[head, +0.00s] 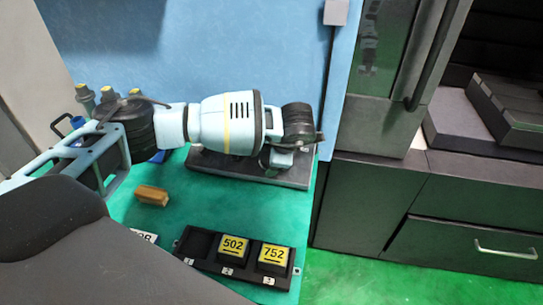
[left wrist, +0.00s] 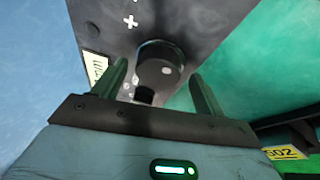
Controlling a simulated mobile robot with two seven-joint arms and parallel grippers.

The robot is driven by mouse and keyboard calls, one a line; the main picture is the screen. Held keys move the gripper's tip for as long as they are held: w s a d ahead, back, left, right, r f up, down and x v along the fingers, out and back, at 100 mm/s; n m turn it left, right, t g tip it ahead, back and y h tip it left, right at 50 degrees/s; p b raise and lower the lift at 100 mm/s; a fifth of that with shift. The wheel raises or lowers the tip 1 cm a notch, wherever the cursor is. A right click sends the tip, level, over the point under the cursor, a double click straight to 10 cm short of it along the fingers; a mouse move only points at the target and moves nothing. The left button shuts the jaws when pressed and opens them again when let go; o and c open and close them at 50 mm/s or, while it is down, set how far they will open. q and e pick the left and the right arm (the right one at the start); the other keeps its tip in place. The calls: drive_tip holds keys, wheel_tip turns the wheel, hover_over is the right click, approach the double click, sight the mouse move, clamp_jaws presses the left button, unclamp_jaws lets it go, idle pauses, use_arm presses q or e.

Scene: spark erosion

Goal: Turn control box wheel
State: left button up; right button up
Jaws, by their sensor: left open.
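The control box (head: 215,163) is a dark grey slab on the green table against the blue wall, partly hidden under my left arm. In the left wrist view its grey face (left wrist: 210,22) fills the top and carries a white plus mark. The wheel (left wrist: 165,72) is a round black knob with a pale dot. My left gripper (left wrist: 158,78) is open, with one finger on each side of the wheel in that view. I cannot tell whether the fingers touch it. In the head view the fingertips are hard to make out. My right gripper is not in view.
A black tray (head: 196,243) at the table's front holds yellow-topped blocks 502 (head: 233,246) and 752 (head: 273,255); its left slot is empty. A brown block (head: 151,195) lies on the table. Yellow-capped bottles (head: 107,93) stand at back left. A dark cabinet (head: 360,195) stands right.

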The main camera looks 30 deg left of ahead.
use_arm(q)
drive_tip(key=v, duration=0.7)
idle(0.4)
